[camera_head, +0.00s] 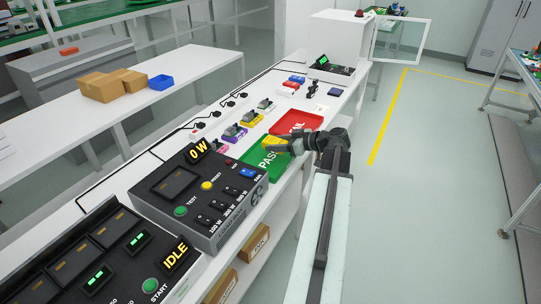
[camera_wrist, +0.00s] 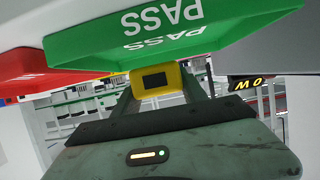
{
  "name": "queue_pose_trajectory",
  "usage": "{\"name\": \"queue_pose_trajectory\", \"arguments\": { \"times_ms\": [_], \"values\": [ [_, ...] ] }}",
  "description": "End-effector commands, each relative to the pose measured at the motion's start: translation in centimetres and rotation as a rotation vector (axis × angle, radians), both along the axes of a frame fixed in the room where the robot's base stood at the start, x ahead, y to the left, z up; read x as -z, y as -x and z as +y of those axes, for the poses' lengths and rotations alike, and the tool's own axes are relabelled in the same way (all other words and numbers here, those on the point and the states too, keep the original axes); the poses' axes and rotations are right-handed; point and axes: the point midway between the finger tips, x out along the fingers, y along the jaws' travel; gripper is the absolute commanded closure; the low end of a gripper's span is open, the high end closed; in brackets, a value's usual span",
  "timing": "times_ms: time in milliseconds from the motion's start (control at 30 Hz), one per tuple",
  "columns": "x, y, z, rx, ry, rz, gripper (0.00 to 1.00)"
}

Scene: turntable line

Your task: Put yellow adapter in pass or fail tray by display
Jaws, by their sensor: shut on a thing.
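The yellow adapter (camera_wrist: 157,80) is held between the fingers of my gripper (camera_wrist: 160,92) in the wrist view, with a dark square on its face. In the head view my gripper (camera_head: 287,145) is at the green PASS tray (camera_head: 273,168), and the yellow adapter (camera_head: 272,142) shows at its tip over that tray. I cannot tell whether the adapter touches the tray. The red FAIL tray (camera_head: 298,121) lies just beyond. The green tray (camera_wrist: 225,22) and red tray (camera_wrist: 50,82) also show in the wrist view. The tester display (camera_head: 197,151) reads 0 W.
The black tester (camera_head: 205,195) with buttons stands close to the green tray's near side. A second box with an IDLE display (camera_head: 175,255) is nearer. Several coloured pieces (camera_head: 243,125) stand left of the trays. Cardboard boxes (camera_head: 105,85) sit on another bench. Floor to the right is open.

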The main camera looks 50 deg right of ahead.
Motion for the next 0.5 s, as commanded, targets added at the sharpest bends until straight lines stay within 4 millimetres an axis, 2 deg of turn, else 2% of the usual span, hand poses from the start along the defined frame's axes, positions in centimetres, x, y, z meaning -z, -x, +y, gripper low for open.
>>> {"name": "queue_pose_trajectory", "arguments": {
  "times_ms": [33,100,300,367,500],
  "values": [
    [0.2,-0.4,1.2,-0.002,-0.001,0.000,1.00],
    [0.2,-0.8,1.9,0.000,-0.001,0.000,1.00],
    [0.4,-1.2,2.3,0.000,-0.001,-0.001,1.00],
    [1.0,-1.2,2.2,0.000,-0.001,-0.001,1.00],
    [3.6,-1.2,2.2,0.000,-0.001,-0.001,1.00]
  ]
}}
